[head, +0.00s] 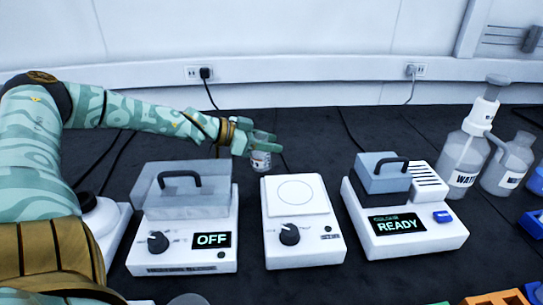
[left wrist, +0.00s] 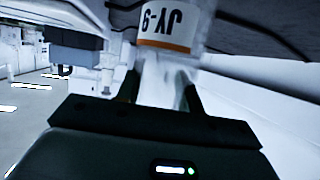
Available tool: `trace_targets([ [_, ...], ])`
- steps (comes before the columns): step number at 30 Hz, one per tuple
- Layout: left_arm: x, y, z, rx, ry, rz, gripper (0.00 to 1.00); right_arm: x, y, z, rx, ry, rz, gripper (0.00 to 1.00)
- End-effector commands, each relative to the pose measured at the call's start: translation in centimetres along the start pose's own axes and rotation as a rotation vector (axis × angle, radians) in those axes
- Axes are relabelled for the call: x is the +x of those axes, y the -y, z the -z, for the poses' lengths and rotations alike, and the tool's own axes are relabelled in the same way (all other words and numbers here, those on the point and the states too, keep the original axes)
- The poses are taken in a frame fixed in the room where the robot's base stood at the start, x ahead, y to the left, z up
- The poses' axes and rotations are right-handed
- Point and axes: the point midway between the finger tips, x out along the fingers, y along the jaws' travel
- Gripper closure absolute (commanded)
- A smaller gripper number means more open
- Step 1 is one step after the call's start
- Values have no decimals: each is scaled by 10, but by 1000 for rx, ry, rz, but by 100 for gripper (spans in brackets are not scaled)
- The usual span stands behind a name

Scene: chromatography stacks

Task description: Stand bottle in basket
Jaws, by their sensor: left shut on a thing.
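My left gripper (head: 262,143) is shut on a small clear bottle (head: 260,160) and holds it in the air behind the machines, near the gap between the left and middle ones. In the left wrist view the bottle (left wrist: 172,28) is between the fingers (left wrist: 163,90). It has a white label reading "JY-9", upside down in that view, with an orange stripe. In the head view it hangs roughly upright. No basket can be made out. My right gripper is not in view.
A machine (head: 186,252) with a grey lid and black handle shows "OFF". A flat-topped white unit (head: 303,248) stands mid-table, and a lidded machine (head: 405,238) showing "READY" to its right. Wash bottles (head: 463,155) stand far right. Dark bench (head: 330,140) is clear behind the middle unit.

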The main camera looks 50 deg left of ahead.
Motion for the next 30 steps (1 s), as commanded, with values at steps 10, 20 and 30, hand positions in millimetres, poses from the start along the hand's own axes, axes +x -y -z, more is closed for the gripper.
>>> trace_targets([
  [10, 11, 0, -27, -1, 1, 0, 95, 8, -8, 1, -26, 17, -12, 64],
  [20, 11, 0, -29, -1, 1, 0, 41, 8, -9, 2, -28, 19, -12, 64],
  [30, 0, 0, -21, -1, -4, 2, 41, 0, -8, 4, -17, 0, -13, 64],
])
